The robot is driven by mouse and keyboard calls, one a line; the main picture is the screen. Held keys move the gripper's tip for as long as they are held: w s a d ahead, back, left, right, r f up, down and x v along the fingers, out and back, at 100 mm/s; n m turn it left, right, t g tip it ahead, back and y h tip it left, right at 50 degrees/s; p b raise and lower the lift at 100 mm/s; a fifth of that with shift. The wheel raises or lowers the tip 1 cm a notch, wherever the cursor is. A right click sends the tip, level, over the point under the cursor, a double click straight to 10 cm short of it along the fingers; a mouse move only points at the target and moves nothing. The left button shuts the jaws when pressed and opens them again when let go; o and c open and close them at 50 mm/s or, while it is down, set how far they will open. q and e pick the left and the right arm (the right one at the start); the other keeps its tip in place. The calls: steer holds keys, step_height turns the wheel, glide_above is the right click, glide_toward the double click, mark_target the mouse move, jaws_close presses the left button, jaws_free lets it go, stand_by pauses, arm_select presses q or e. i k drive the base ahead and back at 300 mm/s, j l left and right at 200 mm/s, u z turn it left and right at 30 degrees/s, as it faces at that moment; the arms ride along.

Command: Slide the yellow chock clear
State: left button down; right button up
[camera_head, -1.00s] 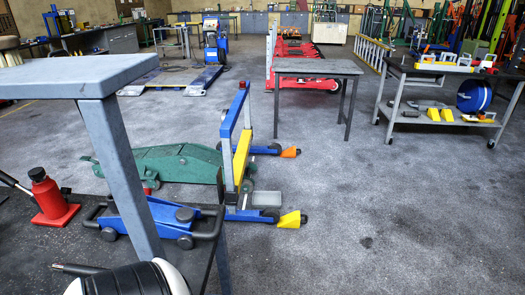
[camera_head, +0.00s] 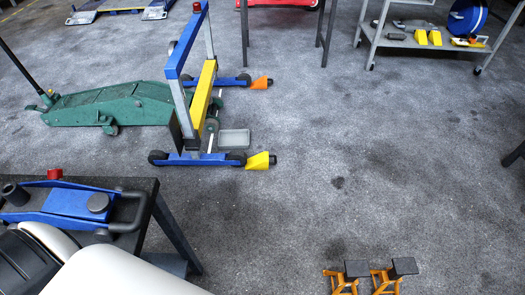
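The yellow chock (camera_head: 258,161) is on the grey floor in the head view. It sits against the dark wheel at the right end of the near blue leg of the blue-framed lift (camera_head: 196,159). An orange chock (camera_head: 260,84) sits at the end of the far leg. Two more yellow blocks (camera_head: 428,38) lie on the lower shelf of a grey trolley. White and black links of my own arm fill the bottom left. Neither gripper shows.
A green trolley jack (camera_head: 110,104) lies left of the lift, with a grey tray (camera_head: 234,139) between the legs. A dark bench (camera_head: 150,189) with a blue jack (camera_head: 75,202) stands front left. Two orange stands (camera_head: 368,278) are front right. Floor right of the chock is clear.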

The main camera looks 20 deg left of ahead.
mark_target(260, 162)
steer(key=i+j+z, duration=0.25)
steer(key=i, duration=0.2)
steer(key=i+j+z, duration=0.25)
steer(key=i+j, duration=0.2)
